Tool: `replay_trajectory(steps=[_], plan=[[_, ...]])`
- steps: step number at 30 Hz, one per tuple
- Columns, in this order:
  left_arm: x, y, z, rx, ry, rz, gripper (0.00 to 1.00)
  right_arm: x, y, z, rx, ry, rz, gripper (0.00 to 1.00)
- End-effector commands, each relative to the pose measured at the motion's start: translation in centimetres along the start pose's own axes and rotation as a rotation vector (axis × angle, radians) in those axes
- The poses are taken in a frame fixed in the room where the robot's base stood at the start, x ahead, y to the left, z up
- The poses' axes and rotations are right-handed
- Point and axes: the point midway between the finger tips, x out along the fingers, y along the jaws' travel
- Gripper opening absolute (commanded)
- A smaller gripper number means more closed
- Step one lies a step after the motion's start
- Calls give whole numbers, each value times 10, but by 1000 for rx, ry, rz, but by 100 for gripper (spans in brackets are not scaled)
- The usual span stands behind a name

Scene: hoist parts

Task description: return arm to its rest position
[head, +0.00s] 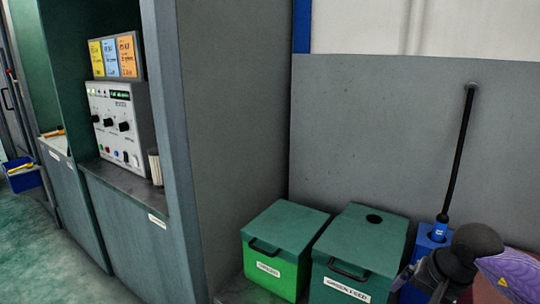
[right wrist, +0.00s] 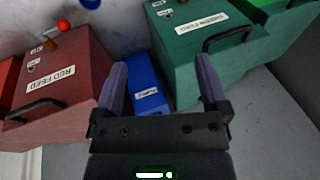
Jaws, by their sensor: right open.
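My right gripper (right wrist: 160,75) is open in the right wrist view. Its two purple fingers are spread and nothing is held between them. Beyond the fingers are a blue container (right wrist: 147,88), a red box (right wrist: 62,78) labelled RED FEED and a dark green box (right wrist: 225,68). I cannot tell if the fingers touch any of them. In the head view, part of my right arm (head: 470,265), black and purple, shows at the lower right corner. Its fingertips do not show there. My left arm and left gripper are in neither view.
Two green boxes with handles stand in the head view, one (head: 284,235) beside the GREEN FEED box (head: 358,250). A black rod (head: 459,150) rises from a blue holder (head: 428,243) close to my right arm. A control unit (head: 122,125) sits in a left bay.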

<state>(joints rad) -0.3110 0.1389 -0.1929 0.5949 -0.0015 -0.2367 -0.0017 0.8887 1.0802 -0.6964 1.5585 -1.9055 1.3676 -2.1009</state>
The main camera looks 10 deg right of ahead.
Motion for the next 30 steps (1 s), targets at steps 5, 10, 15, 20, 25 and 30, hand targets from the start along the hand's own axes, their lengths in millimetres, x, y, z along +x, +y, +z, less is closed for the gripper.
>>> replay_trajectory(steps=[5,10,15,20,25,30], plan=[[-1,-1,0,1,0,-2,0,40,-24,34,340,-208,-171,94],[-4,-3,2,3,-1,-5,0,97,-50,81,1165,-614,-365,94],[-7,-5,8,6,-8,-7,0,186,6,117,2588,-1005,-364,94],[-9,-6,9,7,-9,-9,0,255,135,196,-2314,533,195,94],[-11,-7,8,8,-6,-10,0,269,255,322,-1561,14,187,94],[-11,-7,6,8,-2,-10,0,248,316,418,-1105,-267,252,94]])
